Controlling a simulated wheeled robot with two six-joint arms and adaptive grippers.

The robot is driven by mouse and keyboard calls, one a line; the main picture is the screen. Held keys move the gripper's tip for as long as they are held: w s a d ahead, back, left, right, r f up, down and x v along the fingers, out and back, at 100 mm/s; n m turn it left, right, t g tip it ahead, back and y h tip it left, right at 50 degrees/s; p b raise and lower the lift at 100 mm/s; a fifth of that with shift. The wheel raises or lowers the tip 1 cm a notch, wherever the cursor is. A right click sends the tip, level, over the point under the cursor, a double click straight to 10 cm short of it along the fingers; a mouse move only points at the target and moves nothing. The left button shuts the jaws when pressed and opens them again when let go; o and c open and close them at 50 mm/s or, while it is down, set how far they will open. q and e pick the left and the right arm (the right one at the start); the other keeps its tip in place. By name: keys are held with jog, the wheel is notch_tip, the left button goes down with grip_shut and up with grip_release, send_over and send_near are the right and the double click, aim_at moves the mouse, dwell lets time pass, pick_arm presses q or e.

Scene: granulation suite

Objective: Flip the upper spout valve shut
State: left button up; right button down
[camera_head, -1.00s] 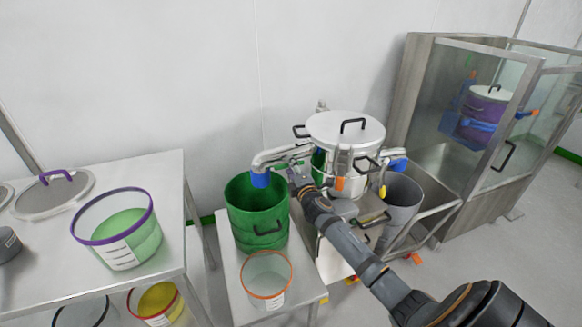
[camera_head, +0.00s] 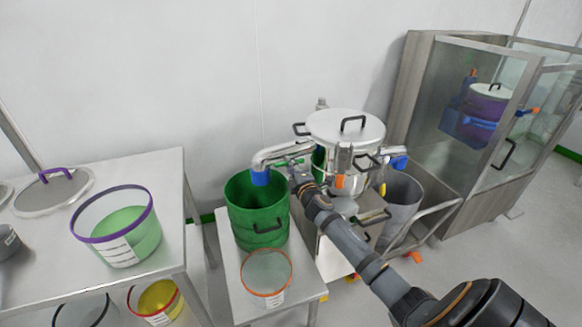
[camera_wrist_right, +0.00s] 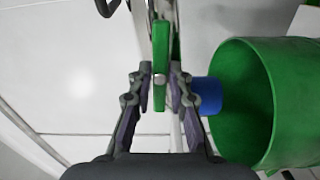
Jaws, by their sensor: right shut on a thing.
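The spout (camera_head: 275,154) is a metal pipe with a blue end (camera_head: 260,178), coming off the left side of the lidded steel vessel (camera_head: 345,130). Its valve lever is a green handle (camera_wrist_right: 160,50), seen upright between my fingers in the wrist view. The lever shows only as a small green bit (camera_head: 296,161) in the head view. My right gripper (camera_head: 295,173) is at the spout, its fingers (camera_wrist_right: 160,85) closed around the lever. The blue end (camera_wrist_right: 207,95) lies just right of the fingers in the wrist view. My left gripper is not in view.
A green bucket (camera_head: 240,195) stands below the spout on a small steel table (camera_head: 235,290), with an orange-rimmed tub (camera_head: 266,258) in front. A grey bin (camera_head: 402,190) and glazed cabinet (camera_head: 425,100) are right. A steel bench (camera_head: 165,175) is left.

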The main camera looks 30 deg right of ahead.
pick_arm(q)
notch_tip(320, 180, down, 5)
jog(key=b, duration=0.5)
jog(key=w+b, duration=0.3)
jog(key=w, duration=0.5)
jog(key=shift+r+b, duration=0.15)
jog(key=shift+b, duration=0.15)
pick_arm(e)
jog(key=shift+f+m, duration=0.1)
jog(key=shift+m, duration=8.6)
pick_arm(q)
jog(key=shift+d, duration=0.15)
pick_arm(e)
jog(key=c, duration=1.2)
grip_release()
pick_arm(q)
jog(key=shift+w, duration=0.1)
